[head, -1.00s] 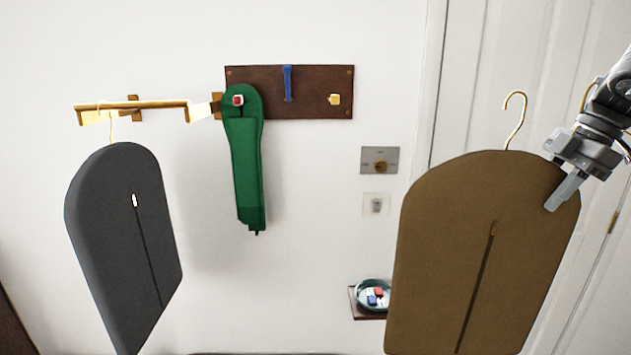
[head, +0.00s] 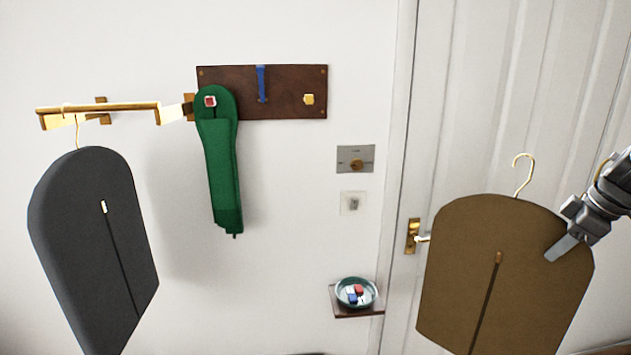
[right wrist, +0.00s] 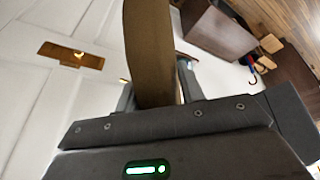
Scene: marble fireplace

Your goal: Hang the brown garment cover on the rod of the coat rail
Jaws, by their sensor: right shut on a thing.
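The brown garment cover (head: 470,270), with a gold hook (head: 523,175) on top, is at the right in the head view. My right gripper (head: 566,247) is shut on its upper right edge and holds it up in front of the door. In the right wrist view the cover (right wrist: 152,45) stands between the fingers. The coat rail's brass rod (head: 105,107) is on the wall at the upper left, far from the cover. A dark grey garment cover (head: 90,240) hangs from the rod near its left end. My left gripper is not in view.
A brown peg board (head: 295,85) carries a green garment (head: 222,165) and a blue strap (head: 261,83), just right of the rod. A small shelf (head: 345,312) holds a dish (head: 343,296). A white door (head: 470,120) with a handle (head: 413,236) is behind the brown cover.

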